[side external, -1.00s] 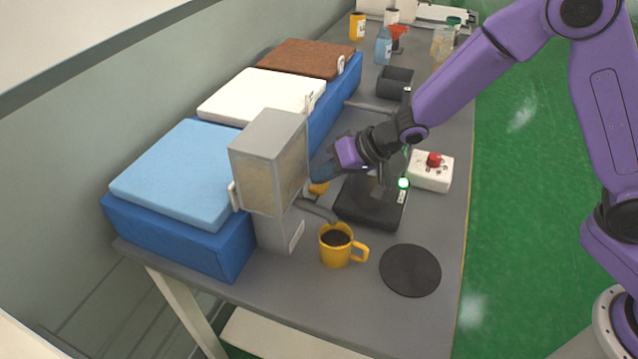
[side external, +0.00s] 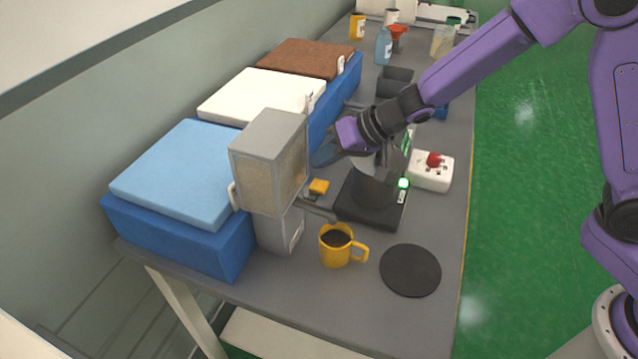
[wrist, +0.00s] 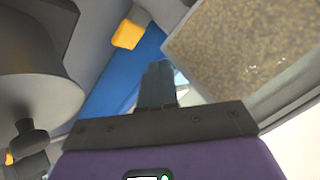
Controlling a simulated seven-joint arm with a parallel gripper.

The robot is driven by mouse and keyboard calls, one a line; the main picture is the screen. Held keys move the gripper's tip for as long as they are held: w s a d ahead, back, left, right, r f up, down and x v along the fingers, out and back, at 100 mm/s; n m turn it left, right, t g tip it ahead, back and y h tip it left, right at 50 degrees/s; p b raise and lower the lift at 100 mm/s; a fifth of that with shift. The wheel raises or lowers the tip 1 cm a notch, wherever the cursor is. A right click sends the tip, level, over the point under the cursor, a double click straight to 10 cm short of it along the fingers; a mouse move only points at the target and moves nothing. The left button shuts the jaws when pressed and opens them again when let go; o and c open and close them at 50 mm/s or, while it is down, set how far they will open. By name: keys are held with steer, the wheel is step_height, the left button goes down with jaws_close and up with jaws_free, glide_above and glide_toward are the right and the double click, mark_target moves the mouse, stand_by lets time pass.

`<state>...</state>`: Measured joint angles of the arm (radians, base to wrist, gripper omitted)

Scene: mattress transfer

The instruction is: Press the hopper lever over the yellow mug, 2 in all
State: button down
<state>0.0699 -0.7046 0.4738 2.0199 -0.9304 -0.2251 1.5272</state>
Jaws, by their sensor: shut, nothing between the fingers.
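The yellow mug (side external: 333,250) stands upright on the table below the hopper's grey spout (side external: 316,209), with dark contents showing inside. The hopper (side external: 265,172) is a grey box with a clear side and tan grains behind it. A small yellow tab (side external: 319,187), which looks like the lever's end, shows beside the hopper above the spout; it is also in the wrist view (wrist: 128,34). My gripper (side external: 324,155) is shut and empty, above the yellow tab and apart from it. In the wrist view its closed fingers (wrist: 157,84) point between the tab and the hopper's grain window.
A black base (side external: 368,211) with a green light bears a grey vessel (side external: 376,186) just right of my gripper. A white box with a red button (side external: 430,172) and a round black mat (side external: 410,271) lie further right. Blue, white and brown mattresses line the left.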

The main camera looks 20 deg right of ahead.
steer(key=shift+r, duration=1.15)
steer(key=shift+s+d+r, duration=0.15)
steer(key=shift+s+d, duration=0.05)
steer(key=shift+d, duration=0.05)
steer(key=s+d+n+g+h, duration=0.2)
steer(key=s+d+n, duration=0.1)
steer(key=s+d, duration=0.5)
steer(key=s+d+r+n+g+h, duration=0.1)
steer(key=s+d+n, duration=0.3)
steer(key=s+d, duration=0.4)
steer(key=s+d+n+g+h, duration=0.2)
steer(key=s+d, duration=0.6)
steer(key=s, duration=0.9)
steer(key=shift+d+r+n+g+h, duration=0.2)
steer(key=shift+r+n+g+h, duration=0.1)
steer(key=shift+n+h, duration=0.75)
